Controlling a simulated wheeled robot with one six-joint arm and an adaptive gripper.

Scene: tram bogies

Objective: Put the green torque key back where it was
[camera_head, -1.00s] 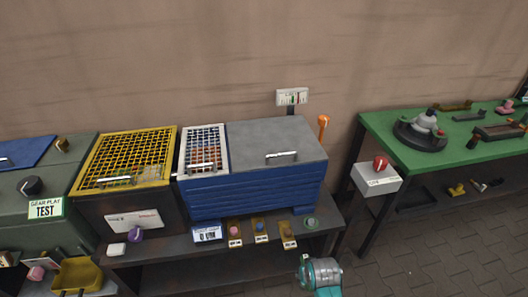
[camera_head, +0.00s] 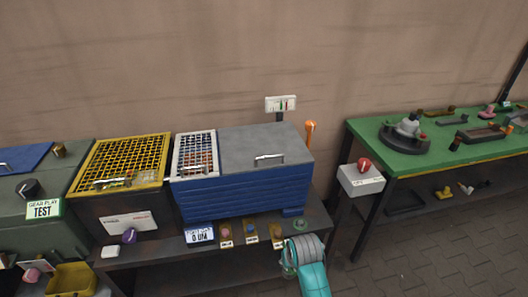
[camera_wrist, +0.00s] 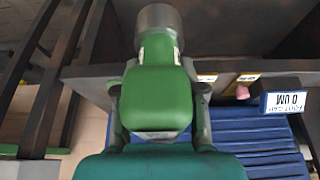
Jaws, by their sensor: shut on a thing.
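The green torque key (camera_wrist: 162,98) fills the middle of the wrist view, a blocky green body with a grey round end (camera_wrist: 158,18) pointing away. My gripper (camera_wrist: 160,92) is shut on it, with dark fingers on both sides. In the head view my gripper (camera_head: 303,250) is at the lower middle, in front of the right end of the shelf under the blue box. The key is mostly hidden there; a small green bit shows at the gripper's left. I cannot tell which spot was the key's own.
The blue box (camera_head: 245,192) with a grey lid stands on a dark bench. Its front shelf (camera_head: 150,250) carries small knobs, a "0 UM" display (camera_head: 199,234) and a green round piece (camera_head: 293,224). A red-knobbed box (camera_head: 362,180) and green table (camera_head: 460,152) stand right.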

